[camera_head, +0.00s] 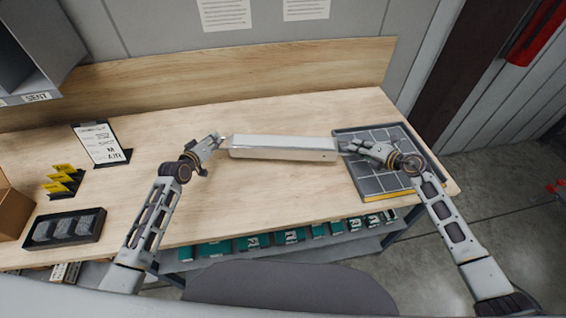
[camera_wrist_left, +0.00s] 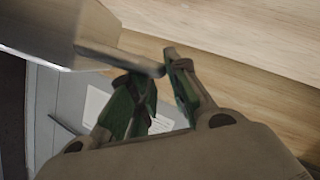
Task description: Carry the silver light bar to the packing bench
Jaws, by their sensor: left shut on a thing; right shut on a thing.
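The silver light bar (camera_head: 284,149) is a long pale box lying level across the middle of the wooden packing bench (camera_head: 215,204) in the head view. My left gripper (camera_head: 222,142) is shut at its left end, and my right gripper (camera_head: 347,147) is shut at its right end. In the left wrist view the bar (camera_wrist_left: 75,35) fills the upper left, with a narrow end piece between the fingers of my left gripper (camera_wrist_left: 163,75). I cannot tell whether the bar's underside touches the bench or hangs just above it.
A dark gridded tray (camera_head: 364,178) with a yellow front strip lies under my right gripper. A sign stand (camera_head: 100,144), yellow cards (camera_head: 62,180), a black tray (camera_head: 92,238) and a cardboard box (camera_head: 12,212) stand at the left. The bench's front middle is clear.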

